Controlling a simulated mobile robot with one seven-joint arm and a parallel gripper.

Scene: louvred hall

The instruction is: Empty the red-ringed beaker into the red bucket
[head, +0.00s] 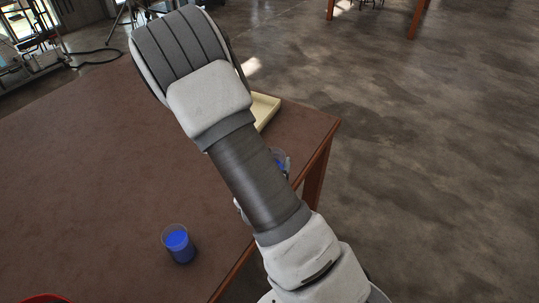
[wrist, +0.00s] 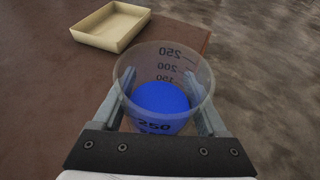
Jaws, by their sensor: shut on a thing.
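My gripper (wrist: 157,82) is shut on a clear beaker (wrist: 160,125) with black volume marks and blue contents. One finger lies on each side of it. No red ring shows on the part of this beaker that I see. In the head view my arm hides most of the gripper, and a bit of the held beaker (head: 279,157) shows beside the arm. I cannot tell whether it is clear of the table. The red bucket (head: 45,298) shows only as a rim at the bottom left edge of the head view.
Another clear beaker with blue contents (head: 178,243) stands upright on the brown table (head: 90,190), near its front edge. A cream tray (head: 264,110) lies near the table's far right corner and shows in the wrist view (wrist: 112,27). The table's left part looks clear.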

